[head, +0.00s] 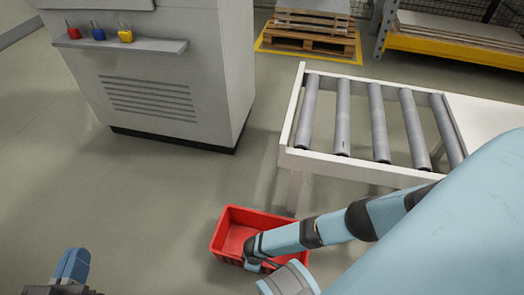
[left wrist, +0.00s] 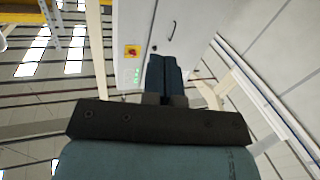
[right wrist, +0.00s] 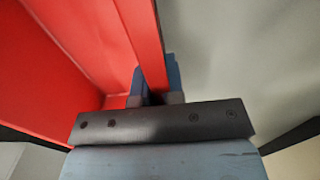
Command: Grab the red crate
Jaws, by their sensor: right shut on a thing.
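The red crate (head: 234,236) is an open-topped box, upright on the floor, in front of the roller conveyor. My right gripper (head: 256,264) is at the crate's near side. In the right wrist view the gripper (right wrist: 157,82) has one finger on each side of the crate's wall (right wrist: 143,40) and is shut on it. The inside of the crate visible in the head view looks empty. My left gripper (head: 72,266) is at the lower left, away from the crate. In the left wrist view its fingers (left wrist: 163,76) are together with nothing between them.
The roller conveyor (head: 290,120) stands just behind and right of the crate. A grey machine cabinet (head: 165,75) with a small shelf (head: 120,48) stands at the upper left. Wooden pallets (head: 308,32) are at the back. The floor left of the crate is clear.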

